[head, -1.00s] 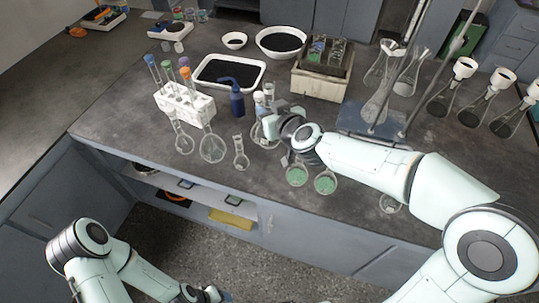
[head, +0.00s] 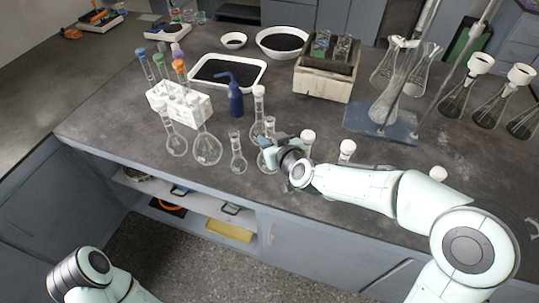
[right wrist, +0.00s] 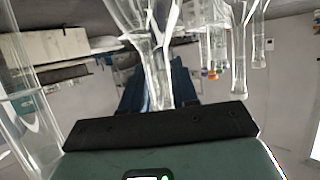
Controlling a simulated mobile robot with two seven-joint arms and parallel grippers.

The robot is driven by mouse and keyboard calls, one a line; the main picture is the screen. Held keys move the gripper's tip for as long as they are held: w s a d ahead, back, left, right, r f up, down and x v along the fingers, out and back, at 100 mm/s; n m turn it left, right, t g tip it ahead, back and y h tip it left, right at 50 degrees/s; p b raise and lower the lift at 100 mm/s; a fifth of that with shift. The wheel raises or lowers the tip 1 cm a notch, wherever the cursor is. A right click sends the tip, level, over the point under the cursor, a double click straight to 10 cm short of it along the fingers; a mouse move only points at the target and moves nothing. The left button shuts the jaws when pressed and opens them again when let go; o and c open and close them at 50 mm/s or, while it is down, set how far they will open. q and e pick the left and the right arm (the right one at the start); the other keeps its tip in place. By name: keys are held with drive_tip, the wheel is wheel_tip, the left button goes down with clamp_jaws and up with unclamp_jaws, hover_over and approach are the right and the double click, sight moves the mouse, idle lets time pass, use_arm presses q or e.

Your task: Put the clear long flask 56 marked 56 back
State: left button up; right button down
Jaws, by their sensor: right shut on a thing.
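My right gripper (head: 272,145) is shut on a clear long flask (head: 268,160) at the middle of the bench, near its front. The flask looks upright and at or close to the bench top; I cannot tell if it touches. In the right wrist view a clear glass neck (right wrist: 157,78) rises just beyond the dark gripper edge (right wrist: 160,126). The number 56 is not readable. Other clear flasks stand to the left: a small one (head: 237,158), a larger one (head: 206,148) and another (head: 175,142). My left gripper is out of view.
A white-stoppered flask (head: 258,118) stands close behind the held one. A blue wash bottle (head: 235,100), a white tube rack (head: 182,108) and a black-filled tray (head: 262,81) lie farther back. White stoppers (head: 347,147) show behind my right forearm.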

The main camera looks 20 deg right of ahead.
wheel_tip(320, 180, down, 4)
drive_tip(key=shift+f+b, duration=0.25)
drive_tip(key=shift+b, duration=0.4)
drive_tip(key=shift+r, duration=0.1)
drive_tip(key=shift+f, duration=0.25)
drive_tip(key=c, duration=0.9)
unclamp_jaws()
drive_tip(key=shift+o, duration=0.2)
drive_tip(key=shift+r, duration=0.1)
